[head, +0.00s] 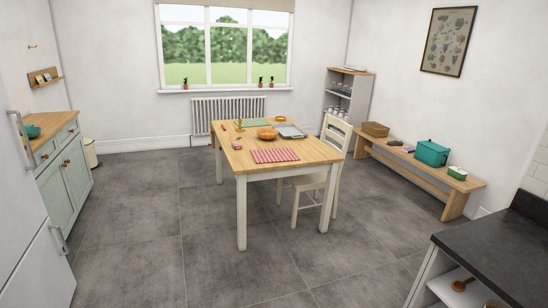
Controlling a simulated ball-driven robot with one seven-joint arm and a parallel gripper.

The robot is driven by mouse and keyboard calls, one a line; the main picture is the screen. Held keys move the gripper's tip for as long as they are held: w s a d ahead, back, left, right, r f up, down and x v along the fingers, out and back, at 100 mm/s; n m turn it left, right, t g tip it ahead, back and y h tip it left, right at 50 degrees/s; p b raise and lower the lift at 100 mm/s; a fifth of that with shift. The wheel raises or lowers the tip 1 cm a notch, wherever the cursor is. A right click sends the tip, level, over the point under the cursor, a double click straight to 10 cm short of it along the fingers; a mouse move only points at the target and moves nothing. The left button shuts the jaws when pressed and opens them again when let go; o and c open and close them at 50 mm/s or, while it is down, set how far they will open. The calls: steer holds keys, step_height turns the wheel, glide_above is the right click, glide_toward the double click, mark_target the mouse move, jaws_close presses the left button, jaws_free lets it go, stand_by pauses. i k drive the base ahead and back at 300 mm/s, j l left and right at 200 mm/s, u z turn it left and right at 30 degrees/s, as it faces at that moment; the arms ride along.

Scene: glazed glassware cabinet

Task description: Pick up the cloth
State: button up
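A red-and-white striped cloth (275,155) lies flat near the front edge of the wooden table (318,151), left of the chair. A green flat piece (251,124) lies further back on the same table; I cannot tell whether it is cloth or a mat. My gripper is not in view. The table stands some way off across the floor.
An orange-brown bowl (267,134), a grey tray (290,131) and small items share the table. A white chair (310,180) stands at its right. A bench (410,165) runs along the right wall. A dark counter (490,250) is front right. The tiled floor (200,250) ahead is clear.

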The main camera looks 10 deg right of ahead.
mark_target(236, 146)
steer(key=i+u, duration=0.2)
steer(key=i, duration=2.35)
steer(key=i+u, duration=0.15)
steer(key=i, duration=1.25)
steer(key=i+u, duration=0.1)
steer(key=i, duration=1.95)
steer(key=i+z, duration=0.8)
steer(key=i+j+z, duration=0.1)
steer(key=z, duration=0.35)
steer(key=i+z, duration=0.25)
steer(key=z, duration=0.2)
steer(key=i+z, duration=0.25)
steer(key=z, duration=0.2)
steer(key=i+j+z, duration=0.1)
steer(key=i+z, duration=0.15)
steer(key=z, duration=0.2)
